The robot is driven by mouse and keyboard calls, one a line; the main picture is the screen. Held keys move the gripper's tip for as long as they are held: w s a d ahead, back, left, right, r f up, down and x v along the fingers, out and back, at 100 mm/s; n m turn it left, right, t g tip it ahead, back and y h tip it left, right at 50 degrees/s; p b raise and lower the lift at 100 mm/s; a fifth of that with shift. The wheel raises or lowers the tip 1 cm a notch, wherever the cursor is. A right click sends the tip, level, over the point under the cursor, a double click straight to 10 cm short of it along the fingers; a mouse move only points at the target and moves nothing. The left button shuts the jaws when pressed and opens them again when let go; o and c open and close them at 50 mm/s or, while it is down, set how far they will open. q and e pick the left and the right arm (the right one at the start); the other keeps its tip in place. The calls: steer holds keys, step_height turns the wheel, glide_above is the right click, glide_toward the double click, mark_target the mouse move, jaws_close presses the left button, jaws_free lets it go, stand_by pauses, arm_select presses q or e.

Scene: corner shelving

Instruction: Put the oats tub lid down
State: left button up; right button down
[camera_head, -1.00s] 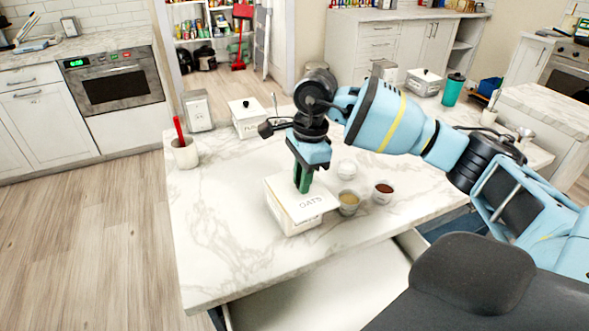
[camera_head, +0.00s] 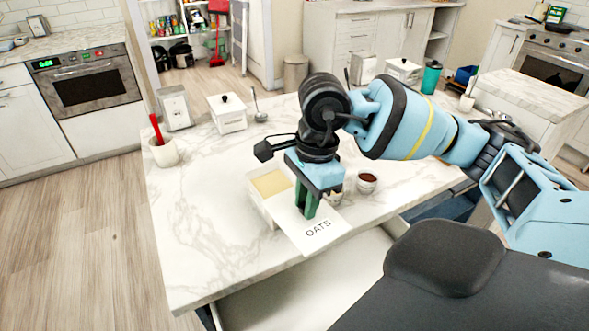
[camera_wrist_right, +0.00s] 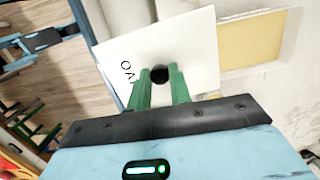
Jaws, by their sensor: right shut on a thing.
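The oats tub lid (camera_head: 314,236) is a flat white square marked OATS with a dark round knob. My right gripper (camera_head: 307,208) is shut on its knob with green fingers; the right wrist view shows the fingers (camera_wrist_right: 160,80) on both sides of the knob and the lid (camera_wrist_right: 195,50) beyond. The lid is near the counter's front edge. The oats tub (camera_head: 259,207) stands open behind and left of the lid, with pale yellow contents showing; the tub (camera_wrist_right: 252,42) is also in the right wrist view. My left gripper is not clearly in view.
A small bowl of dark red stuff (camera_head: 367,181) stands right of my gripper, with another bowl partly hidden. A white crock with a red utensil (camera_head: 164,152) and a lidded white canister (camera_head: 228,114) stand behind. An open drawer (camera_head: 300,285) is below the front edge. The left counter is clear.

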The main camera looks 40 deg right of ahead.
mark_target(293, 232)
steer(key=shift+s+a+f+n, duration=0.1)
steer(key=shift+a+f+n, duration=0.1)
steer(key=shift+a+n, duration=0.3)
steer(key=a+f+n, duration=0.1)
steer(key=n, duration=0.1)
steer(key=s+a+n, duration=0.1)
steer(key=n, duration=0.2)
steer(key=a+f+n, duration=0.1)
steer(key=n, duration=0.2)
steer(key=shift+s+a+f+g+h, duration=0.2)
steer(key=shift+a+f+g+h, duration=0.1)
steer(key=shift+g, duration=0.1)
steer(key=a+f+n, duration=0.1)
steer(key=n, duration=0.2)
steer(key=s+a+n, duration=0.1)
steer(key=a+n, duration=0.1)
steer(key=n, duration=0.2)
steer(key=s+a+f+n, duration=0.1)
steer(key=n, duration=0.3)
steer(key=shift+s+a+f+g+h, duration=0.15)
steer(key=shift+a+f+g+h, duration=0.15)
steer(key=shift+g+h, duration=0.1)
